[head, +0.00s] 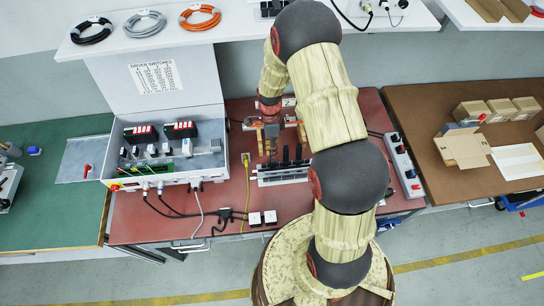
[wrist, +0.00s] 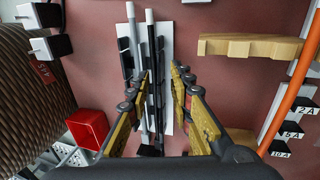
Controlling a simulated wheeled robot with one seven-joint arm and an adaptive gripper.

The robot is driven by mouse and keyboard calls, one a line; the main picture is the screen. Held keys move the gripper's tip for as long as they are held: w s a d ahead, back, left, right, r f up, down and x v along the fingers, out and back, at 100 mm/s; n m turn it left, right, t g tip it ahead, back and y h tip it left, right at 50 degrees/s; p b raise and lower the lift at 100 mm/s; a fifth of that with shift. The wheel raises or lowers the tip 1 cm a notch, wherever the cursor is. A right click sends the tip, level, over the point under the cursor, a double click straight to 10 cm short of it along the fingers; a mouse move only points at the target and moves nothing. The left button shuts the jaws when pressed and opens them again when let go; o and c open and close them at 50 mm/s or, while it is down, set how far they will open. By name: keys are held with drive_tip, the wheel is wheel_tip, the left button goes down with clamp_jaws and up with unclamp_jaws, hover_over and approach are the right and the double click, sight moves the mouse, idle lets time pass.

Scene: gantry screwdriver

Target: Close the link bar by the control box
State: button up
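In the head view the open control box (head: 165,155) stands on the left of the red table. To its right is a white strip (head: 283,180) with several black uprights, which looks like the link-bar unit. In the wrist view the white strip (wrist: 167,45) carries a grey rod (wrist: 133,35) and a black rod (wrist: 152,40), both with pale ends. I cannot tell for certain which part is the link bar. My gripper (wrist: 161,75) is open, pointing down, with a finger on either side of the strip's line. I see nothing held; contact is unclear. It also shows in the head view (head: 271,150).
A wooden block (wrist: 250,46), an orange cable (wrist: 292,75) and labelled switches lie right in the wrist view; a red block (wrist: 87,129) is at left. In the head view a yellow cable (head: 247,175) runs beside the strip, and a grey switch box (head: 403,165) is at right.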

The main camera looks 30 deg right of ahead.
drive_tip(key=shift+x, duration=1)
drive_tip(key=shift+c, duration=1.3)
clamp_jaws()
